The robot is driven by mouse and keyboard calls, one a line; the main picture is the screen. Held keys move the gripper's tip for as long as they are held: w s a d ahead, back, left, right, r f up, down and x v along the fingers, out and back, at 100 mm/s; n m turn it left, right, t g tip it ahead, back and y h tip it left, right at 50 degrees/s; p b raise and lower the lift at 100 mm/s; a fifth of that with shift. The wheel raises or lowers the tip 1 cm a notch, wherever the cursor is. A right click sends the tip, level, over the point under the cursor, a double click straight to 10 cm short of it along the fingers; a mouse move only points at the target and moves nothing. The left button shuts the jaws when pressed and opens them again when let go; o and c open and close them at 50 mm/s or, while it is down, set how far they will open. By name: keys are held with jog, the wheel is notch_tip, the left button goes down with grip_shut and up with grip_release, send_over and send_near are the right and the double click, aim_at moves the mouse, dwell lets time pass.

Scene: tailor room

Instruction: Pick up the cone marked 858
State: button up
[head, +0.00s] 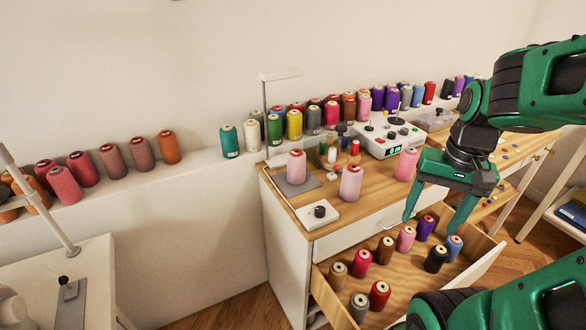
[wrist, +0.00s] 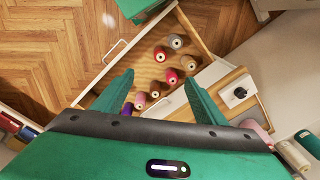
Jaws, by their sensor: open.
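Several thread cones stand in the open drawer (head: 480,268): pink (head: 405,239), purple (head: 425,228), blue (head: 453,248), black (head: 436,259), brown (head: 385,250), crimson (head: 361,264), light brown (head: 338,276), grey (head: 358,308) and red (head: 379,295). No cone's number can be read, so I cannot tell which is marked 858. My gripper (head: 430,226) is open and empty, above the drawer's far right part. In the wrist view, its fingers (wrist: 158,78) are spread wide, with drawer cones below and between them; my palm hides the near part.
Pink cones (head: 350,184) and a white box with a black knob (head: 318,214) stand on the wooden tabletop (head: 340,222) above the drawer. More cones line the ledge along the wall.

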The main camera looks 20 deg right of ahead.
jog(key=w+a+f+m+t+y, duration=0.1)
jog(key=w+a+f+m, duration=0.1)
jog(key=w, duration=0.4)
jog(key=w+a+f+m+t+y, duration=0.1)
jog(key=w+m, duration=0.1)
jog(key=w, duration=0.4)
jog(key=m+t+y, duration=0.6)
jog(key=m+y, duration=0.1)
jog(key=m, duration=0.7)
send_near(304, 157)
jog(key=x, duration=0.5)
jog(key=shift+w+a+f, duration=0.2)
jog(key=shift+a, duration=0.05)
jog(key=shift+m+y, duration=0.4)
jog(key=shift+y, duration=0.1)
jog(key=x, duration=0.7)
jog(key=w+x, duration=0.1)
jog(key=x, duration=0.3)
jog(key=shift+d+r, duration=0.2)
jog(key=shift+r, duration=0.1)
jog(key=c, duration=1.3)
jog(key=shift+r, duration=0.1)
